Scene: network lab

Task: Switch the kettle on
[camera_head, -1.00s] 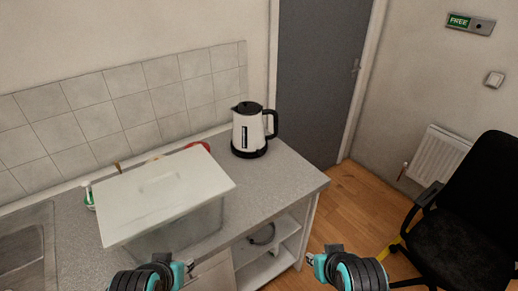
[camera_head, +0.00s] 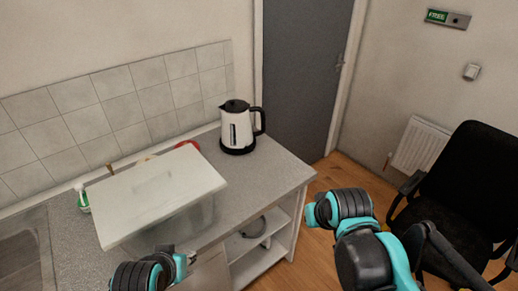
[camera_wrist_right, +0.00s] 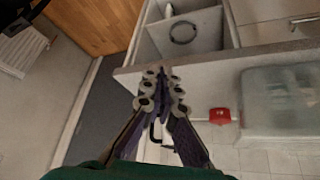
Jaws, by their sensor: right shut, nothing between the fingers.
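The white kettle (camera_head: 239,131) with black lid, handle and base stands upright on the counter near its right end, in the head view. Its black handle faces right. In the right wrist view, a thin dark curved part (camera_wrist_right: 152,134), perhaps its handle, shows beside my fingers; most of the kettle is hidden there. My right gripper (camera_wrist_right: 164,78) is shut and empty, pointing over the counter edge. In the head view my right arm is right of the counter, apart from the kettle. My left gripper (camera_head: 186,259) is low in front of the lidded box; its finger gap is unclear.
A translucent box with a white lid (camera_head: 160,194) stands left of the kettle, a red item (camera_head: 187,145) behind it. The counter (camera_head: 262,172) is clear in front of the kettle. Open shelves (camera_head: 262,248) lie below. A black chair (camera_head: 455,190) stands at right.

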